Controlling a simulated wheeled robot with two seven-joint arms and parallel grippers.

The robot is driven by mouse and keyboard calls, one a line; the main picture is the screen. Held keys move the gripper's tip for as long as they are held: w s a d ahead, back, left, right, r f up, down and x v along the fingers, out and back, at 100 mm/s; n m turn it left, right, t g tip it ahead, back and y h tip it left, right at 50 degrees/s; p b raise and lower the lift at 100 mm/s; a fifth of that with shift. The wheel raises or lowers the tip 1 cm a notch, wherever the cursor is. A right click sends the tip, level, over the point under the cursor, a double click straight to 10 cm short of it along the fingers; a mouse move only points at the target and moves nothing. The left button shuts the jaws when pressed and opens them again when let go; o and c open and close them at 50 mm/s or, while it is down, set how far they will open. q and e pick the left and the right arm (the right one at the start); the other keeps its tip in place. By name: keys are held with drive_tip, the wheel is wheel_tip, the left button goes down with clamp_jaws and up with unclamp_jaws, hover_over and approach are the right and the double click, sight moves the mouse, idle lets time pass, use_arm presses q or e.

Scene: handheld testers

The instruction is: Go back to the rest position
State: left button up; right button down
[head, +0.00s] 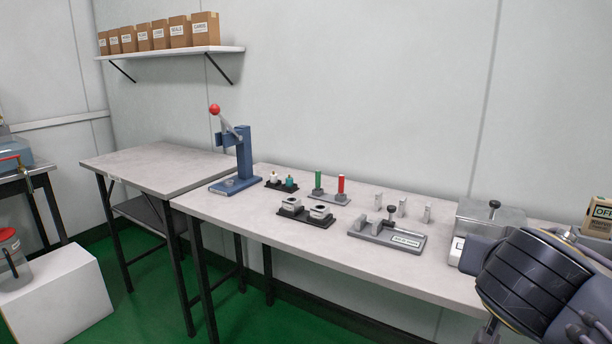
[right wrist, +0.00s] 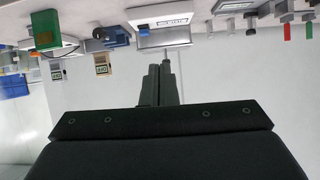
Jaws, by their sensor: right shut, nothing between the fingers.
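My right gripper (right wrist: 159,84) shows in the right wrist view with its two dark fingers together and nothing between them. That view is upside down, with the table's objects along its top edge, apart from the fingers. In the head view my right arm fills the lower right corner, in front of the table's right end; its fingertips cannot be made out there. My left gripper and arm are not in view.
The long grey table (head: 230,208) holds a blue press (head: 245,155) with a red knob, a green and a red cylinder (head: 341,185), a dark tray of blocks (head: 290,206), a grey fixture (head: 385,234) and a grey box (head: 490,218). A shelf of cartons (head: 178,32) hangs at upper left.

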drive_tip(key=s+f+n+g+y, duration=0.2)
drive_tip(key=s+f, duration=0.3)
drive_tip(key=f, duration=0.3)
drive_tip(key=s+f+n+g+y, duration=0.1)
drive_tip(key=s+f+g+y, duration=0.2)
drive_tip(key=f, duration=0.5)
drive_tip(key=s+a+f+n+y, duration=0.2)
drive_tip(key=s+a+f+y, duration=0.3)
drive_tip(key=s+a+f, duration=0.25)
wheel_tip(320, 180, up, 33)
drive_tip(key=p, duration=3.3)
drive_tip(key=shift+s+d, duration=0.2)
drive_tip(key=shift+s, duration=0.15)
drive_tip(key=shift+d, duration=0.1)
